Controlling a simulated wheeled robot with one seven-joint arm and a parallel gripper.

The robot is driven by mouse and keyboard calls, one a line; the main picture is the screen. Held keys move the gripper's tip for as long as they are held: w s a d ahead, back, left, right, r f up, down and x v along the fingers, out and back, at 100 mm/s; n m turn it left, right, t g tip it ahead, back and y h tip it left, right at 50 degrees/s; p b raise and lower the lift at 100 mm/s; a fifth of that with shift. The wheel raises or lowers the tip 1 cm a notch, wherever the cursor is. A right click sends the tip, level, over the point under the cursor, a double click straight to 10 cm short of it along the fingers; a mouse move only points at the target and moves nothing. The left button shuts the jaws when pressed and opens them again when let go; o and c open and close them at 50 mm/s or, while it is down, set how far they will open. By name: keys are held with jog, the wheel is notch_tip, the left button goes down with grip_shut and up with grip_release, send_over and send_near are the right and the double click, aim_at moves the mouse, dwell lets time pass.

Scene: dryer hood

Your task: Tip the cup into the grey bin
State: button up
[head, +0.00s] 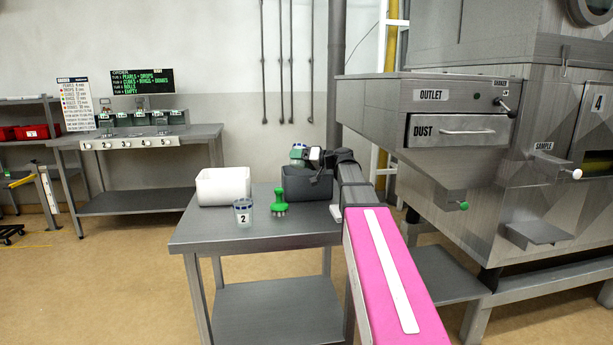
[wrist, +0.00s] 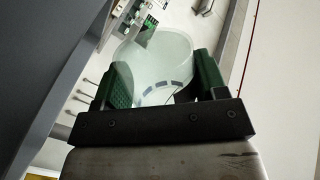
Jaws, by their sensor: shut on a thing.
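My gripper (head: 306,154) is over the grey bin (head: 308,191), at the back right of the table. It is shut on a clear cup (wrist: 158,62), held between the green finger pads in the wrist view (wrist: 153,85). In the head view only a small part of this cup (head: 297,163) shows beside the fingers, above the bin's rim. The wrist view is steeply rolled, so my gripper is turned. I cannot see what is in the cup or inside the bin.
On the table (head: 250,232) stand a white bin (head: 222,187), a clear cup labelled 2 (head: 243,213) and a green-handled brush (head: 279,204). The grey machine with its dust drawer (head: 455,131) is close on the right. The table's front is clear.

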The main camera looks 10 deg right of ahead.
aim_at(295, 163)
jog(key=shift+s+a+r+n, duration=0.1)
jog(key=shift+s+n, duration=0.1)
jog(key=shift+n, duration=0.3)
jog(key=shift+s+a+f+n, duration=0.3)
jog(key=shift+s+f+n, duration=0.15)
jog(key=shift+n, duration=0.25)
jog(key=shift+s+a+r+n+t+b, duration=0.3)
jog(key=shift+s+r+n+b, duration=0.15)
jog(key=shift+n, duration=0.25)
jog(key=shift+s+a+f+n+b, duration=0.25)
jog(key=shift+s+f+n, duration=0.15)
jog(key=shift+n, duration=0.55)
jog(key=shift+s+a+f+n+b, duration=0.15)
jog(key=shift+s+f+n+b, duration=0.15)
jog(key=shift+n, duration=0.65)
